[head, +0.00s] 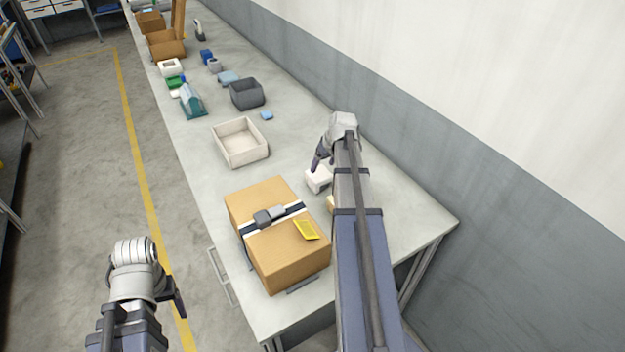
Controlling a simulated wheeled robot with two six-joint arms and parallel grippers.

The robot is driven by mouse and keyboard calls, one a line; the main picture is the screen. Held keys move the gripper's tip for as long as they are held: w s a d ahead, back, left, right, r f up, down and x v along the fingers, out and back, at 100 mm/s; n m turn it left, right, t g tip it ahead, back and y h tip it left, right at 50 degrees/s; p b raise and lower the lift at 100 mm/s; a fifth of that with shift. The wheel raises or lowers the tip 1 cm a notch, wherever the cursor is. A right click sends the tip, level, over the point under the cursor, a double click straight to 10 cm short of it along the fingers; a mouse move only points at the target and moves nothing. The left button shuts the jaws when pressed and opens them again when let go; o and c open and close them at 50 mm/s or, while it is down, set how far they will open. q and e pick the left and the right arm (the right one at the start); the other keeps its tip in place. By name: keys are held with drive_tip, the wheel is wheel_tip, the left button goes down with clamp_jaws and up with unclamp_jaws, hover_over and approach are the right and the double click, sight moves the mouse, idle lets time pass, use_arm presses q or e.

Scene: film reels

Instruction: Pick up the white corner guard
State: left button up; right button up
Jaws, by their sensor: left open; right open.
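The white corner guard, as far as I can tell, is the small white block-like piece (317,180) on the bench, behind the cardboard box and beside my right arm. My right gripper (320,163) is open just above and beyond it; I cannot tell whether they touch. My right forearm hides the area to the right of the white piece. My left gripper (178,297) is open and empty, off the bench's left side over the floor.
A taped cardboard box (290,262) with a grey item (268,215) and yellow item (305,230) on top fills the bench's near end. A cream tray (262,154), a dark grey bin (247,105) and a small blue piece (266,115) lie beyond. A wall borders the right side.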

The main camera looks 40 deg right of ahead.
sight(319, 173)
drive_tip(key=shift+o, duration=1.4)
drive_tip(key=shift+b+x, duration=0.75)
drive_tip(key=shift+x, duration=0.2)
drive_tip(key=shift+o, duration=0.2)
drive_tip(key=shift+w+d+f+b, duration=0.1)
drive_tip(key=shift+f+b, duration=0.2)
drive_tip(key=b+x, duration=0.4)
drive_tip(key=x, duration=0.1)
drive_tip(key=shift+w+f+b, duration=0.1)
drive_tip(key=shift+w+b, duration=0.1)
drive_tip(key=shift+b, duration=0.15)
